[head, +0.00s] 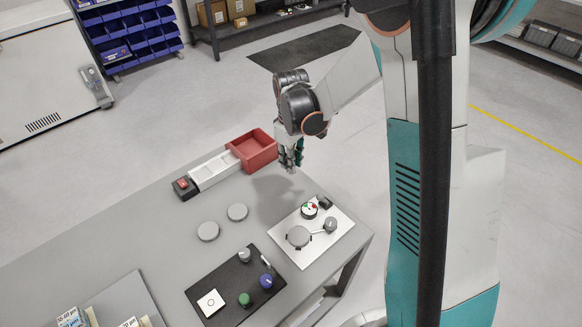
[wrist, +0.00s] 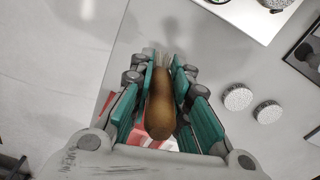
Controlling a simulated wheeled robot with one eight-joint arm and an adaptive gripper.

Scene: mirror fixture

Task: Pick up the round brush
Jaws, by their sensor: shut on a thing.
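The round brush (wrist: 160,108) has a brown handle and pale bristles at its far end. It shows in the wrist view between the teal fingers of my gripper (wrist: 164,85), which is shut on it. In the head view my gripper (head: 290,158) is above the table, near the red bin. The brush cannot be made out in the head view.
The grey table (head: 130,225) holds a red bin (head: 262,150), a white tray (head: 215,170), a box with a red button (head: 184,186), two grey discs (head: 208,231), a metal fixture plate (head: 282,255) and a black panel with knobs (head: 222,265).

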